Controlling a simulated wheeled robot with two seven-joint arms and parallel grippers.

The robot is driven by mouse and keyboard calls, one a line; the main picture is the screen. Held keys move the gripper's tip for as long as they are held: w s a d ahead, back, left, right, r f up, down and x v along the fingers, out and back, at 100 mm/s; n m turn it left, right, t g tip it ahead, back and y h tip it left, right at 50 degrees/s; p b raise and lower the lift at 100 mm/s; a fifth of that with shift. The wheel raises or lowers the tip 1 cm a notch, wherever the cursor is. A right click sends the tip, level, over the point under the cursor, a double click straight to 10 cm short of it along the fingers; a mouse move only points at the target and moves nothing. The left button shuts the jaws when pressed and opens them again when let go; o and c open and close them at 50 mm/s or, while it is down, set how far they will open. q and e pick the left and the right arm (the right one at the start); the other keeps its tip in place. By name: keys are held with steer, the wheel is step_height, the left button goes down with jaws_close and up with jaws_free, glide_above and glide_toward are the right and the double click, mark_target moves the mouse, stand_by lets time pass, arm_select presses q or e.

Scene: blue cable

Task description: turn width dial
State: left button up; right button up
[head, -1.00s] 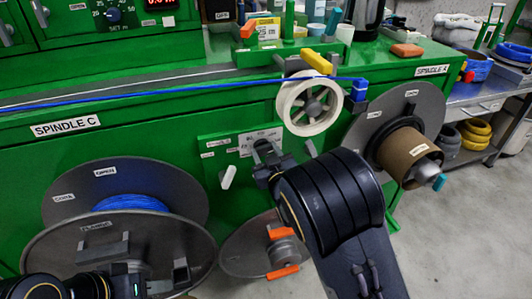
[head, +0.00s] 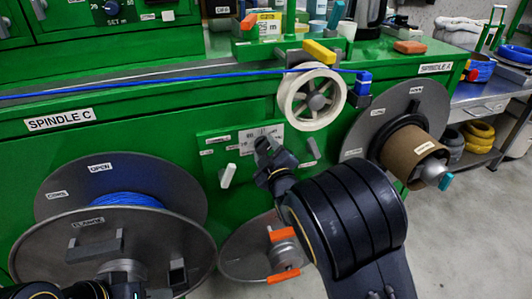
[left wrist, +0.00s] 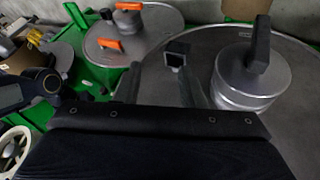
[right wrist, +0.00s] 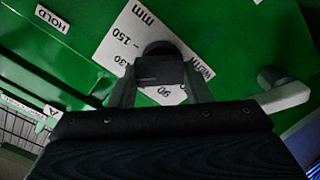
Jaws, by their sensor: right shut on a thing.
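The width dial is a black knob (right wrist: 160,68) on a white scale plate marked in mm in the right wrist view. The same white plate (head: 270,134) shows on the green cabinet front in the head view. My right gripper (head: 264,146) is shut on the knob, with a finger on each side in the right wrist view. The fingers hide part of the scale, and I cannot read the setting. My left gripper (left wrist: 162,85) is open, its fingers apart, over the large grey reel flange (head: 130,262) at the lower left.
A white pale handle (right wrist: 285,95) sticks out beside the dial. A white spoked wheel (head: 312,97) with the blue cable (head: 200,80) above it is over the plate. A small reel with orange grips (head: 285,255) is below. A brown-core reel (head: 412,155) is at right.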

steer(key=shift+n, duration=0.3)
steer(key=o, duration=1)
steer(key=v, duration=0.7)
steer(key=shift+s+p, duration=0.4)
